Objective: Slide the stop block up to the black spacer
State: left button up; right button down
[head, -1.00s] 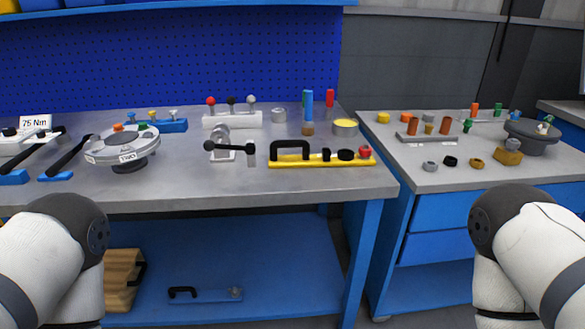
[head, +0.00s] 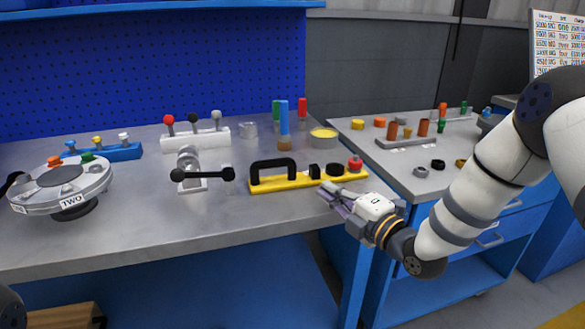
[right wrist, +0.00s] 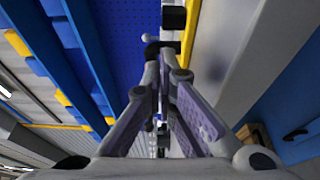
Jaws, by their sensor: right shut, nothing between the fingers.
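A yellow base (head: 290,184) lies near the front edge of the grey bench. On it, left to right, stand a black arched handle (head: 273,166), a small black block (head: 314,171), a wider black round piece (head: 334,170) and a red knob (head: 355,162). The small block looks like the stop block and the round piece like the black spacer, with a narrow gap between them. My right gripper (head: 324,191) is shut and empty, just in front of the base's right part. In the right wrist view its fingers (right wrist: 160,62) point toward the yellow base (right wrist: 190,32). My left gripper is out of view.
A lever stand (head: 192,170) with a black bar is left of the base. A yellow-topped tin (head: 324,136) and a blue cylinder (head: 284,118) stand behind it. The bench front left of the gripper is clear. A second bench with small parts is at right.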

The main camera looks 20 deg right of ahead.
aim_at(317, 169)
jog(key=shift+w+a+f, duration=0.1)
jog(key=shift+w+a, duration=0.05)
jog(key=shift+w, duration=0.25)
jog(key=b+x, duration=0.1)
jog(key=x, duration=0.6)
jog(key=shift+f, duration=0.1)
jog(key=shift+w+a+b, duration=0.2)
jog(key=shift+w+b, duration=0.1)
jog(key=shift+w, duration=0.15)
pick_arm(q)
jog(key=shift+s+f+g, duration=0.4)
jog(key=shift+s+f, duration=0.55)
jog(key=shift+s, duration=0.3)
pick_arm(e)
jog(key=shift+r, duration=0.2)
jog(key=shift+d, duration=1.9)
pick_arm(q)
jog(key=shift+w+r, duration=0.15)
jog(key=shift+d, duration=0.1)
pick_arm(e)
jog(key=shift+s, duration=0.1)
